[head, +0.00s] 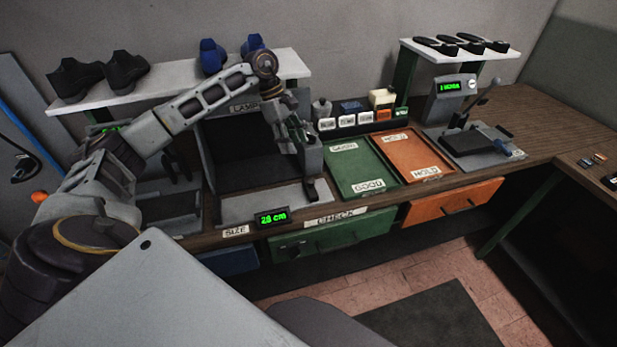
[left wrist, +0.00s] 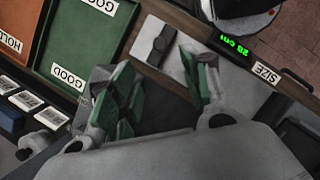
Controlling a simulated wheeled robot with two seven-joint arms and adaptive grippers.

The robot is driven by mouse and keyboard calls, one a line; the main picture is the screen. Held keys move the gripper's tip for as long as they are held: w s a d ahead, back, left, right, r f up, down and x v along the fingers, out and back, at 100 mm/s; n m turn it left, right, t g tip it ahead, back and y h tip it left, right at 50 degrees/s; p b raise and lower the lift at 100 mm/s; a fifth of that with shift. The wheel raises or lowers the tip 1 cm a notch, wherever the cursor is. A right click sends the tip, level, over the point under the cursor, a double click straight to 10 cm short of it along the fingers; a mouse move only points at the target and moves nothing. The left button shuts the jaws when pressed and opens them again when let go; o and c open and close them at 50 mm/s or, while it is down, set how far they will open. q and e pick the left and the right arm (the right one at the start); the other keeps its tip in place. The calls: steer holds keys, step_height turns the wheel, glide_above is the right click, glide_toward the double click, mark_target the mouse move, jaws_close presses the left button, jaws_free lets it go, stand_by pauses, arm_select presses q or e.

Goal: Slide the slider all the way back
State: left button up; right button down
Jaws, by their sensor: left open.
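The slider (head: 318,190) is a small dark block at the right end of the pale grey plate (head: 262,207) of the size gauge. In the left wrist view the slider (left wrist: 160,44) lies just beyond the fingertips. A display (head: 272,217) in front of the plate reads 28 cm in green. My left gripper (head: 299,146) hangs above and behind the slider, apart from it as far as I can tell. In the left wrist view my left gripper (left wrist: 158,72) has its green-padded fingers spread, with nothing between them. My right gripper is not in view.
A green tray (head: 344,187) and an orange tray (head: 443,164) lie right of the gauge. Labelled small containers (head: 347,122) stand behind them. A shelf (head: 178,84) with shoes is at the back left. A lever press (head: 482,147) stands further right.

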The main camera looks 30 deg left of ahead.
mark_target(310, 180)
arm_select(q)
steer(key=shift+d+f, duration=0.1)
steer(key=shift+f, duration=0.05)
steer(key=p+x, duration=0.2)
steer(key=x, duration=1)
steer(key=shift+d+f, duration=0.3)
steer(key=shift+f, duration=0.4)
steer(key=c, duration=0.9)
jaws_close()
